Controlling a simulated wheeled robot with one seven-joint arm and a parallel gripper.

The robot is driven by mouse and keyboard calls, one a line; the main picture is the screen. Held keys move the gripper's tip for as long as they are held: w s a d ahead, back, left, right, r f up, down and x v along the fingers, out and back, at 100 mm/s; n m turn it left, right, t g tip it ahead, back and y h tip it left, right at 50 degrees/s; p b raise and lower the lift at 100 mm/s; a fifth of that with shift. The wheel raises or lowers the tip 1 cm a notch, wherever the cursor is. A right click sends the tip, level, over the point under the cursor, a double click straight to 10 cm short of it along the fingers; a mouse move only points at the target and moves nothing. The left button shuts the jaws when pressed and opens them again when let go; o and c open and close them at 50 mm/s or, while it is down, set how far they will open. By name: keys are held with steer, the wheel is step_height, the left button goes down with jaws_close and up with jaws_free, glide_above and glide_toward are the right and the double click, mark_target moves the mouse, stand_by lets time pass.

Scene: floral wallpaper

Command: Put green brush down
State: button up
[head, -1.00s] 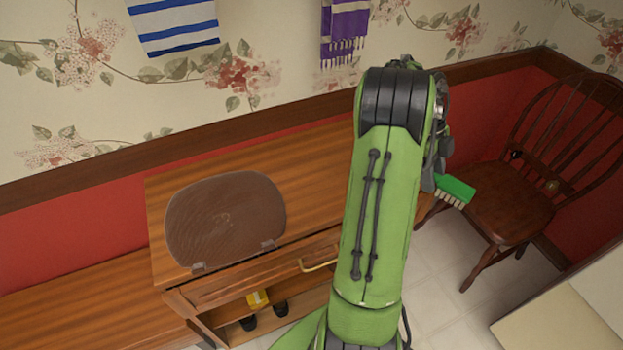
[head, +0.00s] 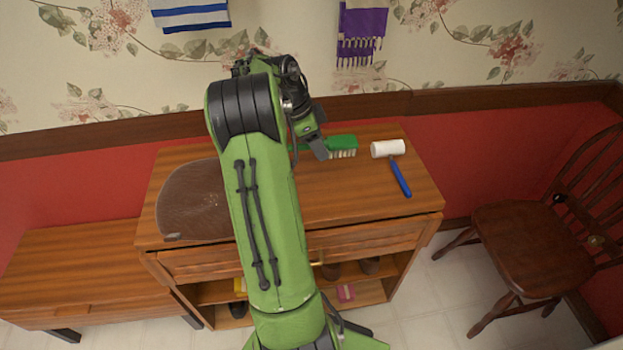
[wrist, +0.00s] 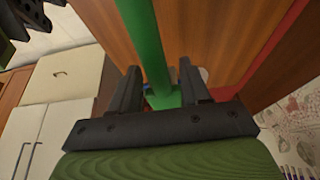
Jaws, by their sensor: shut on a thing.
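The green brush (head: 342,142) has pale bristles that point down in the head view. It is at the back of the wooden cabinet top (head: 350,195), near the wall. My gripper (head: 318,148) is shut on it. In the wrist view the green handle (wrist: 150,45) passes between the two dark fingers (wrist: 160,88). Part of the brush is hidden behind my gripper in the head view. I cannot tell whether the bristles touch the cabinet top or hang just above it.
A white paint roller (head: 388,149) with a blue handle (head: 401,178) lies right of the brush. A brown rounded panel (head: 190,202) lies on the left of the cabinet top. A wooden chair (head: 525,235) stands at the right. The cabinet top's front right is clear.

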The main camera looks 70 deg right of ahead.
mark_target(322, 182)
steer(key=shift+w+f, duration=0.1)
steer(key=shift+f, duration=0.3)
step_height(322, 182, down, 9)
steer(key=b, duration=0.3)
steer(key=shift+f+b, duration=0.1)
steer(key=shift+b, duration=0.3)
steer(key=shift+f, duration=0.25)
steer(key=o, duration=0.9)
steer(key=shift+r, duration=0.1)
steer(key=shift+o, duration=0.2)
